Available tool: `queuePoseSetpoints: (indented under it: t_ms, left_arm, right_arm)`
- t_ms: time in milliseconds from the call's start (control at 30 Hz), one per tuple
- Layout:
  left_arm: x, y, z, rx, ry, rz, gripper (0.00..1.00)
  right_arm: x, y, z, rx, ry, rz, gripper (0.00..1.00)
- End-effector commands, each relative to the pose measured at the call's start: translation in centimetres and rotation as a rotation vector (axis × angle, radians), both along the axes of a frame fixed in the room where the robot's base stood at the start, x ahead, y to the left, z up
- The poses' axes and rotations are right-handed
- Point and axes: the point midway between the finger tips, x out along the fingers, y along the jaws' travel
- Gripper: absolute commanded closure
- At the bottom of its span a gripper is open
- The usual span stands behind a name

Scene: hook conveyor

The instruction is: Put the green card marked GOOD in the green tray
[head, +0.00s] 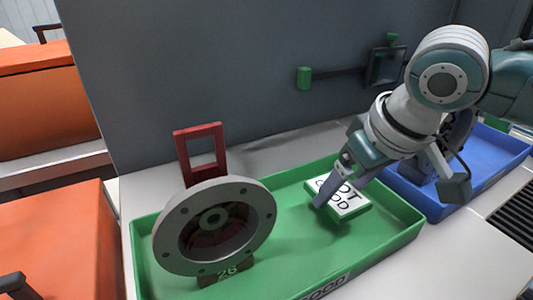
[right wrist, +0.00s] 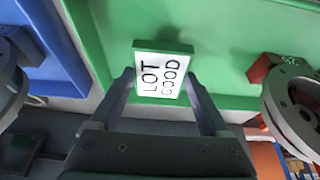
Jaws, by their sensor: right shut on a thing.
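The green card (head: 350,208) has a white face reading LOT GOOD and green edges. It also shows in the right wrist view (right wrist: 163,76). My right gripper (head: 333,190) is shut on the card, with one finger on each side of it in the right wrist view (right wrist: 160,82). The card is over the right part of the green tray (head: 397,243), inside its rim in the head view. I cannot tell whether it touches the tray floor. The tray's front wall is marked GOOD. My left gripper is not in view.
A grey flanged wheel (head: 166,236) with a red frame (head: 183,133) and a tag marked 26 stands in the tray's left part. A blue tray (head: 421,198) is at the right. Orange boxes (head: 60,240) are at the left. A grey wall (head: 230,80) rises behind.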

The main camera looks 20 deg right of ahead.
Motion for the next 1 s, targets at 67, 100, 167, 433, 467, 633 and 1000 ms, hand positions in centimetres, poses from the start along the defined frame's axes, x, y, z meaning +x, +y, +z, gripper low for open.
queuePoseSetpoints:
  t_ms: [67, 100, 167, 433, 467, 633, 1000]
  left_arm:
    - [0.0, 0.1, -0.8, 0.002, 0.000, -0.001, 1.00]
    - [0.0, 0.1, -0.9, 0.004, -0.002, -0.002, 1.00]
    - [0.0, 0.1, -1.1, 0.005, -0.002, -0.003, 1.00]
    - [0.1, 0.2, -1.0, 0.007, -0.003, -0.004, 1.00]
    - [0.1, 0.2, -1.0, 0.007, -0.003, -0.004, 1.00]
    - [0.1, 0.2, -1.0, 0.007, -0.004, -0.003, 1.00]
    - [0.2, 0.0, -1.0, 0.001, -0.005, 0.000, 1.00]
  right_arm:
    - [-0.1, 0.0, -1.8, 0.000, 0.004, 0.000, 0.73]
    - [-0.1, 0.0, -2.4, 0.000, 0.003, -0.001, 0.73]
    - [0.0, 0.0, -3.1, 0.000, 0.002, -0.001, 0.73]
    - [0.0, 0.0, -3.4, 0.000, 0.001, 0.000, 0.73]
    - [0.0, 0.0, -3.4, 0.000, 0.001, 0.000, 0.73]
    - [0.0, 0.0, -3.7, 0.000, 0.001, 0.000, 0.18]
    - [0.0, 0.0, -3.6, 0.000, 0.001, 0.000, 0.00]
